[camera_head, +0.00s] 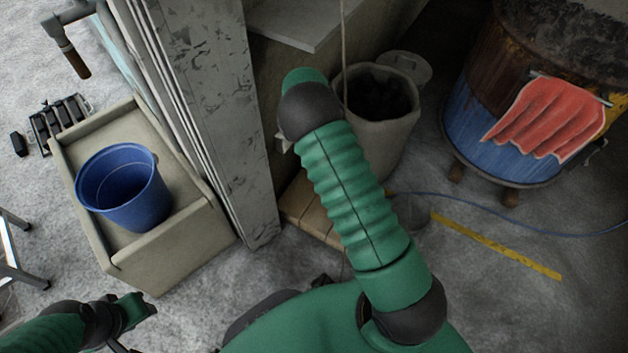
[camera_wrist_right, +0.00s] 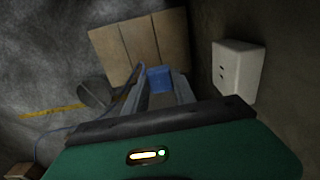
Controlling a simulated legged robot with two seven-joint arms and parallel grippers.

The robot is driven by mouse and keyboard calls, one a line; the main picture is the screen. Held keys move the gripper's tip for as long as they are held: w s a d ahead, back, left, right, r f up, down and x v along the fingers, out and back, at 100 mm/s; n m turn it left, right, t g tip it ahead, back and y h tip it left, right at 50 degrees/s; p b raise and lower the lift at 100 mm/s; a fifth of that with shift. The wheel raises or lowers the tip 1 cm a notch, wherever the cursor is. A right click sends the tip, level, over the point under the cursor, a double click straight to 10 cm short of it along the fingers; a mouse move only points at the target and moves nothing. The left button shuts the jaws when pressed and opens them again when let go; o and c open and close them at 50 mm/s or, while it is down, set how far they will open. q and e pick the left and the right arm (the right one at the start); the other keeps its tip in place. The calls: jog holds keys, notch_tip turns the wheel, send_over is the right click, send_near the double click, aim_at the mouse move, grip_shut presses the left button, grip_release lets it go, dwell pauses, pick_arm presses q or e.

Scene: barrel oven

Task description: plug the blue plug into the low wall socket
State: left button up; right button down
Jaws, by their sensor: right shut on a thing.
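The blue plug (camera_wrist_right: 159,78) is between the fingertips of my right gripper (camera_wrist_right: 158,85), which is shut on it, in the right wrist view. The low wall socket (camera_wrist_right: 237,71) is a pale box with dark slots on the wall, to the right of the plug and apart from it. The blue cable (camera_wrist_right: 62,130) runs off to the left; it also lies across the floor in the head view (camera_head: 520,212). My right arm hides its gripper, the plug and the socket in the head view. My left gripper (camera_head: 135,308) is at lower left, its fingers unclear.
Wooden boards (camera_wrist_right: 140,45) lie beyond the plug. A grey post (camera_head: 215,110) stands left of my right arm. A bin (camera_head: 385,110) and a barrel oven (camera_head: 475,130) with a red cloth (camera_head: 550,115) stand to the right. A blue bucket (camera_head: 125,190) sits at left.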

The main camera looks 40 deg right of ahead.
jog(key=shift+w+a+r, duration=0.2)
jog(key=shift+r, duration=0.35)
jog(key=shift+d, duration=0.2)
jog(key=shift+d+f, duration=0.4)
jog(key=shift+d, duration=0.2)
jog(key=shift+w+a+r, duration=0.3)
jog(key=shift+a, duration=0.35)
jog(key=shift+w+a, duration=0.25)
jog(key=shift+w, duration=0.05)
pick_arm(q)
jog(key=shift+d+f+b, duration=0.1)
jog(key=shift+f+b, duration=0.6)
jog(key=shift+b, duration=0.15)
pick_arm(e)
jog(key=w, duration=0.2)
jog(key=w+a, duration=0.1)
jog(key=w, duration=0.1)
jog(key=shift+w+a, duration=0.1)
jog(key=shift+a, duration=0.05)
jog(key=shift+w, duration=0.15)
